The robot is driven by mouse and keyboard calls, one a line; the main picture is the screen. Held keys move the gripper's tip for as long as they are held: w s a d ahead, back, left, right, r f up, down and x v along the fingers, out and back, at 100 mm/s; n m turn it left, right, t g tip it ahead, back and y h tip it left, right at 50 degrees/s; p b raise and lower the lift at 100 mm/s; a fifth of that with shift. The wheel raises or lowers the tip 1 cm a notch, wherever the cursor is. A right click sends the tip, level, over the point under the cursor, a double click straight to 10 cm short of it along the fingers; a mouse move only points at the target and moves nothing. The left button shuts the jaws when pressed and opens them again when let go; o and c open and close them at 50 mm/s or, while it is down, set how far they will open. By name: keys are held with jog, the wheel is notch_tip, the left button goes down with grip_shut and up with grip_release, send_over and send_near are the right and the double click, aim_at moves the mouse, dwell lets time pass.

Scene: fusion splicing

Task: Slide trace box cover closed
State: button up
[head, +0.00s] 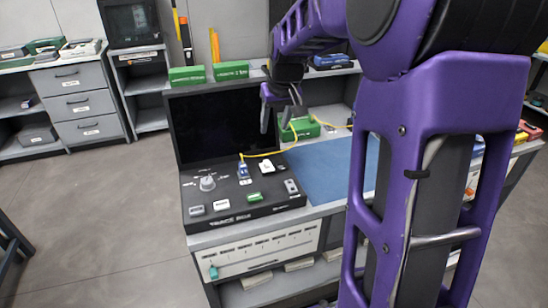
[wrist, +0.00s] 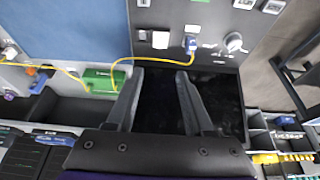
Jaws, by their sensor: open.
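The trace box (head: 243,222) is a dark console with a sloped control panel and a tall black screen behind it. A blue connector (head: 243,170) with a yellow cable stands on the panel; it also shows in the wrist view (wrist: 190,44). A small white piece (head: 266,167) sits right of it in the head view; I cannot tell whether this is the cover. My gripper (head: 281,122) is open and empty, in front of the screen's right edge, above the panel. In the wrist view its fingers (wrist: 160,76) point toward the panel, apart from it.
The panel carries a round knob (head: 207,183), a green switch (head: 254,197) and white-labelled parts. The yellow cable (head: 290,147) runs to a green box (head: 300,130). A blue mat (head: 335,165) lies right of the console. Green boxes (head: 231,70) stand on the shelf behind.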

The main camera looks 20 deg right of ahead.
aim_at(267, 162)
jog(key=b+x, duration=0.2)
jog(key=x, duration=1.5)
jog(key=shift+f, duration=0.1)
grip_shut()
dwell(0.7)
